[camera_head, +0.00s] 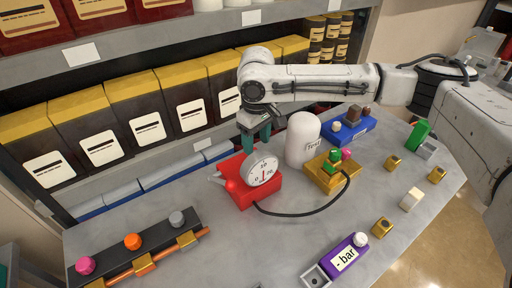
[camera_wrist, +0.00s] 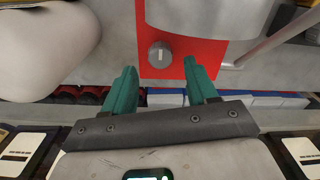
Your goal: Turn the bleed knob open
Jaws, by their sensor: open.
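A small grey round knob (camera_wrist: 160,54) with a mark on its face sits on the red block in the wrist view; I take it for the bleed knob. The red block (camera_head: 242,199) carries a round dial gauge (camera_head: 262,171) in the head view, where the knob is hidden. My gripper (camera_head: 257,146) is behind the red block, on the shelf side. In the wrist view my gripper (camera_wrist: 160,66) is open and empty, its teal fingers on either side of the knob's line. The knob appears just beyond the fingertips; I cannot tell whether they touch it.
A white cylinder (camera_head: 302,140) stands right beside the red block. A black hose (camera_head: 310,214) runs from the block to a yellow block (camera_head: 325,184). Shelves of boxes (camera_head: 146,100) rise close behind the table. A rack with coloured knobs (camera_head: 133,241) lies front left.

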